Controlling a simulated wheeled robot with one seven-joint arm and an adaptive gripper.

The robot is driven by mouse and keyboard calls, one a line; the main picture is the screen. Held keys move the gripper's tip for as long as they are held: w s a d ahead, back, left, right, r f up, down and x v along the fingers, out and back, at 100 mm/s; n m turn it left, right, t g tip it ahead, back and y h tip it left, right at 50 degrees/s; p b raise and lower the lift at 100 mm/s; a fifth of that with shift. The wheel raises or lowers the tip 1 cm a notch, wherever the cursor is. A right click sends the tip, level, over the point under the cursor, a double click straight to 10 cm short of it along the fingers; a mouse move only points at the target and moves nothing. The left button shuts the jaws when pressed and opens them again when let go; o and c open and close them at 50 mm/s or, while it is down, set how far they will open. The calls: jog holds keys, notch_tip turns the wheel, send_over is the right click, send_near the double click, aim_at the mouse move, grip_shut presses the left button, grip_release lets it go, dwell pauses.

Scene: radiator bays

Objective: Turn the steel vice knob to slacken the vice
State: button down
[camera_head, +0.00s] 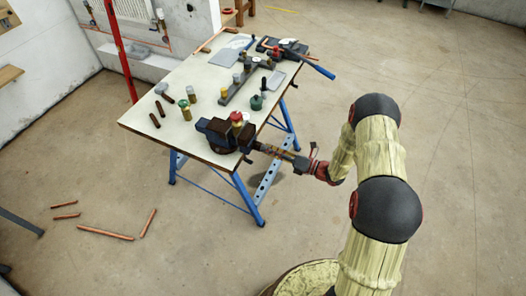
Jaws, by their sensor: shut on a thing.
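The vice (217,129) is a dark blue and brown block at the near right corner of the workbench (205,82). A small container with a red top (237,119) shows at the vice, upright; I cannot tell whether it is between the jaws or on top. My gripper (262,148) comes in from the right, level with the vice's right end. It is shut on the steel knob there. The knob is small in this view and mostly hidden by the fingers, so its turn angle cannot be told.
A grey rack (247,84), a dark green bottle (256,102), several small jars and short brown tubes lie or stand on the bench. A blue-handled tool (318,69) overhangs its right edge. Copper pipes (105,233) lie on the floor at left. The floor at right is clear.

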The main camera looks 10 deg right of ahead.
jog(key=n+b, duration=0.6)
jog(key=n, duration=0.5)
jog(key=shift+r+b, duration=0.15)
jog(key=shift+b, duration=0.2)
jog(key=shift+w, duration=0.1)
jog(key=c, duration=2)
grip_release()
jog(key=shift+o, duration=1.4)
jog(key=shift+a, duration=0.15)
